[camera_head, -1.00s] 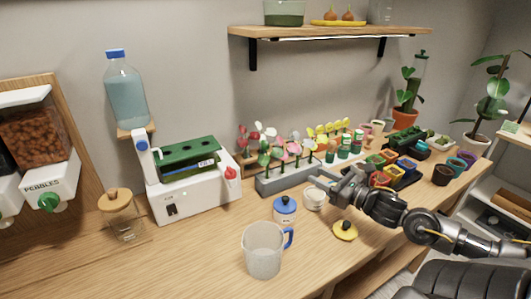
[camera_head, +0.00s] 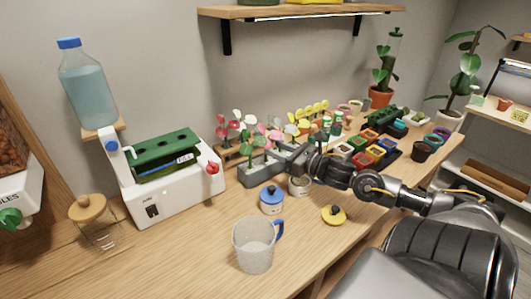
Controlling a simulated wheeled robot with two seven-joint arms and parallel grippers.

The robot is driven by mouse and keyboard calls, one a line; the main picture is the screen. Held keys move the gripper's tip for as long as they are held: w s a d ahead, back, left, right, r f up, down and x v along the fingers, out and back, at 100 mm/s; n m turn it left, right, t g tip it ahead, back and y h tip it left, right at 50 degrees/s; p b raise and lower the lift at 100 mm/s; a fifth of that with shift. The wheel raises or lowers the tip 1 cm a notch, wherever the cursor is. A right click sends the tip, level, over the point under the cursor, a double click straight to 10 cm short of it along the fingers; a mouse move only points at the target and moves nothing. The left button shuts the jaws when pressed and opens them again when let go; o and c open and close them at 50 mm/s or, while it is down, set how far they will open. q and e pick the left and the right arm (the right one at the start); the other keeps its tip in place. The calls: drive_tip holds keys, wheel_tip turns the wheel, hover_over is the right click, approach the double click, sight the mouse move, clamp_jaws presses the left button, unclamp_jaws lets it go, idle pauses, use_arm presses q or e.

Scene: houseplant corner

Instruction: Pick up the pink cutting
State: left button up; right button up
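Several cuttings stand in a grey rack (camera_head: 256,183) at mid-table, with white, pink and other heads. A pink cutting (camera_head: 275,135) shows among them, its head above the rack; its lower stem is hidden by my gripper. My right gripper (camera_head: 283,161) reaches in from the right, low over the rack and close by the pink cutting. The fingers are small and overlap the rack, so I cannot tell whether they are open or touching a stem. My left gripper is not in view.
A white machine (camera_head: 175,190) is left of the rack. Coloured pots (camera_head: 376,151) crowd the right.

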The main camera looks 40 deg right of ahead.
sight(266, 144)
drive_tip(key=shift+w+r, duration=0.15)
drive_tip(key=shift+w, duration=0.45)
drive_tip(key=p+x, duration=0.1)
drive_tip(key=x, duration=0.2)
drive_tip(key=shift+d, duration=0.15)
drive_tip(key=shift+w, duration=0.65)
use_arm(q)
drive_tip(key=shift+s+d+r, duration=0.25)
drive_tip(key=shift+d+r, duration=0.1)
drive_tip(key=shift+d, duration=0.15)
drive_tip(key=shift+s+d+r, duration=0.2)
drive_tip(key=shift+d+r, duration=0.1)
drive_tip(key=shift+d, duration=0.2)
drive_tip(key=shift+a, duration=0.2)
use_arm(e)
drive_tip(key=shift+c, duration=0.5)
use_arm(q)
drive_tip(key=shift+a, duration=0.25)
use_arm(e)
clamp_jaws()
